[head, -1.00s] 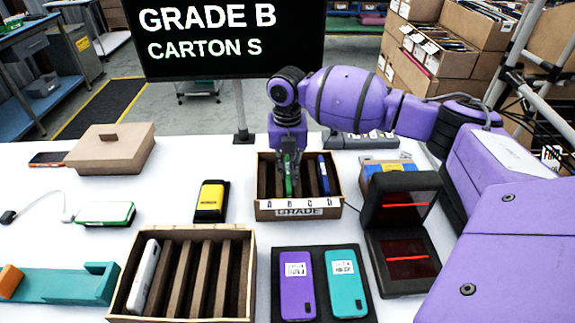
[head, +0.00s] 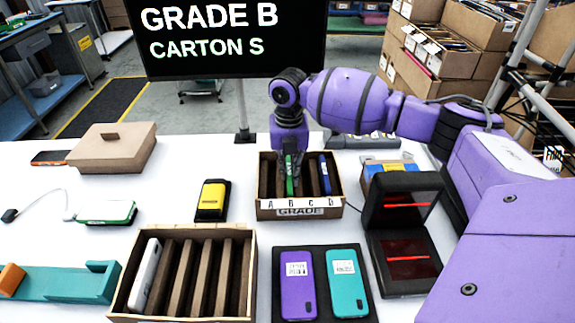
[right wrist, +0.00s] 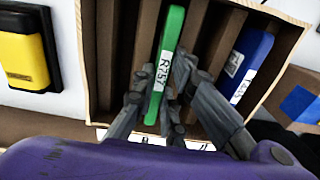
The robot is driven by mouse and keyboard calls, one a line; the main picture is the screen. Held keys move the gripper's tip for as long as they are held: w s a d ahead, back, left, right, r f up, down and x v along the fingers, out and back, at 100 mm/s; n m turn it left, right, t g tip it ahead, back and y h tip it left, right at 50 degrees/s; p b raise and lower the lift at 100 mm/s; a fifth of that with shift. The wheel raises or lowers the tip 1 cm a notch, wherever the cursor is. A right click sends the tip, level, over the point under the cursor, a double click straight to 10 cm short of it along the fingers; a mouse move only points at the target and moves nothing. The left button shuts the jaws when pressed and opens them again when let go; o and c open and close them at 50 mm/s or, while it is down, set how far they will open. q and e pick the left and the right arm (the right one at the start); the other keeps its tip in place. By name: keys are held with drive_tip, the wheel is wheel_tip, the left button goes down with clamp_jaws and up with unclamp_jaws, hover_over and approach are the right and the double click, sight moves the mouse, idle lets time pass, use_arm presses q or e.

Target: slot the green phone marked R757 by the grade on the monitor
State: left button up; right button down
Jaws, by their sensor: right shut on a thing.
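The green phone (head: 290,180) stands on edge in the small grade carton (head: 300,210), in line with the letter B. In the right wrist view the phone (right wrist: 172,40) shows its white R757 label. My right gripper (head: 289,166) is shut on the phone, with its fingers on both sides of it in the right wrist view (right wrist: 160,95). How deep the phone sits is hard to tell. The monitor (head: 225,40) reads GRADE B, CARTON S. My left gripper is not in view.
A blue phone (head: 324,175) stands in the same carton, near D. A larger slotted carton (head: 185,232) holds a white phone (head: 145,272). Purple (head: 298,290) and teal (head: 347,290) phones lie on a dark tray. A red-lit scanner (head: 405,255) stands at right.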

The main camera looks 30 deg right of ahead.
idle(0.4)
drive_tip(key=c, duration=1.7)
unclamp_jaws()
drive_tip(key=shift+f, duration=0.1)
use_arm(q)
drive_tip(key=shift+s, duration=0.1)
use_arm(e)
wheel_tip(320, 180, up, 12)
drive_tip(key=shift+r, duration=0.1)
